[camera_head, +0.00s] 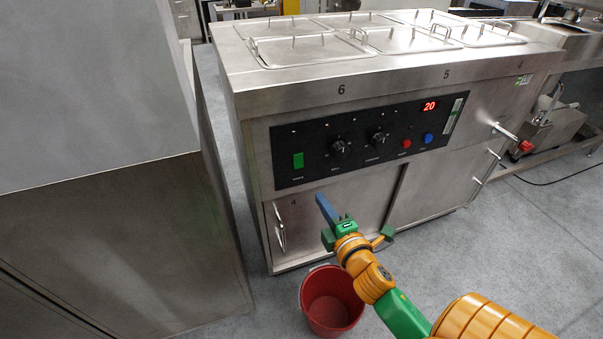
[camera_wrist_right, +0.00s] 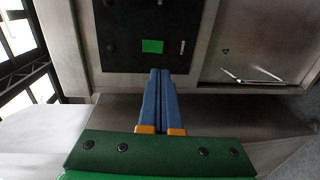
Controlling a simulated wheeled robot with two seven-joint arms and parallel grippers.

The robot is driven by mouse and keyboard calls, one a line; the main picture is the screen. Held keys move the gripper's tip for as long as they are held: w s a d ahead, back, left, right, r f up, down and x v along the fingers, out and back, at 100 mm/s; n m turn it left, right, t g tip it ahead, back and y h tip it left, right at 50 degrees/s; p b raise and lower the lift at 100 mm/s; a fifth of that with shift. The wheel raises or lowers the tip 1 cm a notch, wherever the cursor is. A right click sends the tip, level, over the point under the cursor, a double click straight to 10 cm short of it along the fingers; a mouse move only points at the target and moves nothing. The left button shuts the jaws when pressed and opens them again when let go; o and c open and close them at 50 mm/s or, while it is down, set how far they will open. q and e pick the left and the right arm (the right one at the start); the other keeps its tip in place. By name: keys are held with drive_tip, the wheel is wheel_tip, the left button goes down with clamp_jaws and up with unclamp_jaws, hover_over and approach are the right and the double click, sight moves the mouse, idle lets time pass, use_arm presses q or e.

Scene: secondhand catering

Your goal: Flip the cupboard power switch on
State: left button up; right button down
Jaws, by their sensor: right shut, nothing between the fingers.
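The hot cupboard (camera_head: 300,95) is a steel unit with a black control panel (camera_head: 315,160) on its front. A green rocker switch (camera_head: 298,160) sits at the left end of this panel. The green switch also shows in the right wrist view (camera_wrist_right: 152,46), just beyond the fingertips. My right gripper (camera_head: 322,200) has blue fingers, shut and empty, below and a little right of the switch in the head view. In the wrist view its fingers (camera_wrist_right: 159,72) point at the panel; contact cannot be told. My left gripper is not in view.
Two black knobs (camera_head: 339,149), a red button (camera_head: 407,143), a blue button (camera_head: 428,138) and a red display (camera_head: 430,106) share the panel. A door handle (camera_head: 280,228) projects below. A red bucket (camera_head: 331,302) stands on the floor. A steel cabinet (camera_head: 110,230) stands left.

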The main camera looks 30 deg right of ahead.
sight(299, 167)
drive_tip(key=b+x, duration=0.2)
drive_tip(key=x, duration=1.1)
drive_tip(key=shift+f, duration=0.1)
drive_tip(key=shift+f+b, duration=0.3)
drive_tip(key=shift+b, duration=0.35)
drive_tip(key=shift+w+d+r, duration=0.1)
drive_tip(key=shift+r, duration=0.2)
